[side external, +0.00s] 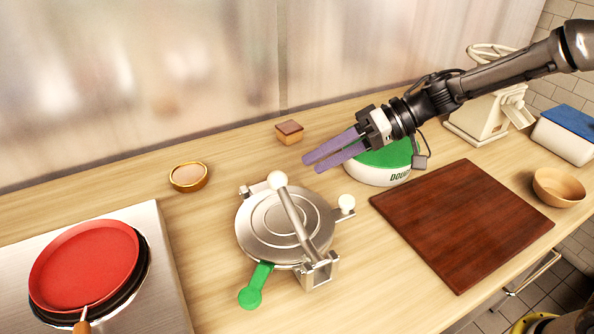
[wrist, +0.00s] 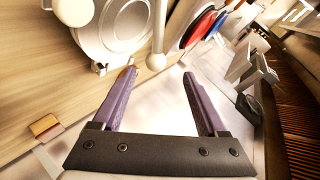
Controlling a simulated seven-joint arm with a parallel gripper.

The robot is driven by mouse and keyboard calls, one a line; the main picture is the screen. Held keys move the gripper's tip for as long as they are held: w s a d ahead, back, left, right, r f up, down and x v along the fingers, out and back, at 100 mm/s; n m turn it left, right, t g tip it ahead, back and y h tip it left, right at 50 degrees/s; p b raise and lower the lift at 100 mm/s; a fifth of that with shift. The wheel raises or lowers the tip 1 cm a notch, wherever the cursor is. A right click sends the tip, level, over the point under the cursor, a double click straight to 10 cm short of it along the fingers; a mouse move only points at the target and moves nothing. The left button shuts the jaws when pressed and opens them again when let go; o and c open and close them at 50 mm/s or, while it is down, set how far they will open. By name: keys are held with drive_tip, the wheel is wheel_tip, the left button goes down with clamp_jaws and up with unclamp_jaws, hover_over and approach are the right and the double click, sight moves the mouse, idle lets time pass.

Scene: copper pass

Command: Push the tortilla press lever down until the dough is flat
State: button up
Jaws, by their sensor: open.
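The round metal tortilla press (side external: 253,222) stands on the counter with its plates closed. Its lever (side external: 295,220) slants up from a hinge bracket at the front to a white ball knob (side external: 277,180). My gripper (side external: 307,163) has purple fingers, spread and empty, above and to the right of the knob, apart from it. In the wrist view the press (wrist: 112,30) is at the top. The lever (wrist: 158,25) and its knob (wrist: 156,61) appear beyond the gap between my fingertips (wrist: 159,73). No dough shows; the inside of the press is hidden.
A tub with a green lid (side external: 385,153) stands below my wrist. A dark cutting board (side external: 460,225) lies to the right, a red pan (side external: 85,262) to the left. A brass bowl (side external: 188,177) and small block (side external: 290,132) are behind. A green tab (side external: 255,285) juts from the press.

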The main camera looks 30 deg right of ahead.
drive_tip(key=shift+v, duration=1.05)
